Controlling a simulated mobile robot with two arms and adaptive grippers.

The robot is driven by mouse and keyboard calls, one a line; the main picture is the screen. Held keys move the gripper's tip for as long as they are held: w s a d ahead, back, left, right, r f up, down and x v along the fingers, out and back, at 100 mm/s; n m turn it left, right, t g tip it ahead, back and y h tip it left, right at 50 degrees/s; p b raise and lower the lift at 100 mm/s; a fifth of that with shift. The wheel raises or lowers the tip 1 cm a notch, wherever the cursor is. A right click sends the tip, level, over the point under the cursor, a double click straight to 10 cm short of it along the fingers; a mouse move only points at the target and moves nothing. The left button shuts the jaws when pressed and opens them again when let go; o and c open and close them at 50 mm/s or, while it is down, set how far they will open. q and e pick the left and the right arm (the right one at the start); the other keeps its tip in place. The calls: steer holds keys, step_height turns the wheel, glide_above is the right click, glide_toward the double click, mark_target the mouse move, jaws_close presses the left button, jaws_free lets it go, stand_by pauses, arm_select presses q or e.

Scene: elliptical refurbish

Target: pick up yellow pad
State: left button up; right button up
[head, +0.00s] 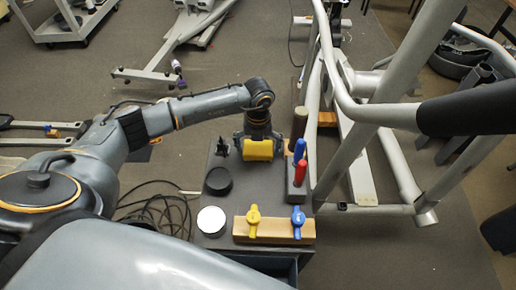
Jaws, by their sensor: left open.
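The yellow pad (258,151) is a small bright block at the far part of the dark cart top. My left gripper (258,137) comes in from the left and is directly over the pad in the picture, with its dark fingers at the pad's upper edge. The gripper is open. Its fingertips and the pad's far side are partly hidden, so I cannot tell whether they touch. My right gripper is not in view.
The cart top (238,205) holds a black disc (218,181), a white disc (211,220) and a wooden block (275,238) with yellow and blue knobs. A holder with red (299,174) and blue (299,149) handles stands right of the pad, near the elliptical frame (376,113).

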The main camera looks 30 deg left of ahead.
arm_select(q)
steer(key=shift+c, duration=0.6)
steer(key=c, duration=0.7)
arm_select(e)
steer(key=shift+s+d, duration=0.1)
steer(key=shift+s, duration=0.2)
arm_select(q)
steer(key=shift+r, duration=0.1)
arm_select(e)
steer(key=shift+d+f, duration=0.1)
arm_select(q)
steer(key=shift+r+b, duration=0.35)
steer(key=shift+r, duration=0.1)
steer(key=s+d+r+b, duration=0.1)
steer(key=s+d+r, duration=0.1)
steer(key=s+r, duration=0.2)
steer(key=s+d+r+b, duration=0.1)
steer(key=s+d+r, duration=0.1)
steer(key=s+r, duration=0.2)
steer(key=s+d+r+b, duration=0.1)
steer(key=s+d+r, duration=0.1)
steer(key=s+r, duration=0.2)
steer(key=shift+s+d+b, duration=0.2)
steer(key=shift+d+b, duration=0.1)
steer(key=shift+b, duration=0.1)
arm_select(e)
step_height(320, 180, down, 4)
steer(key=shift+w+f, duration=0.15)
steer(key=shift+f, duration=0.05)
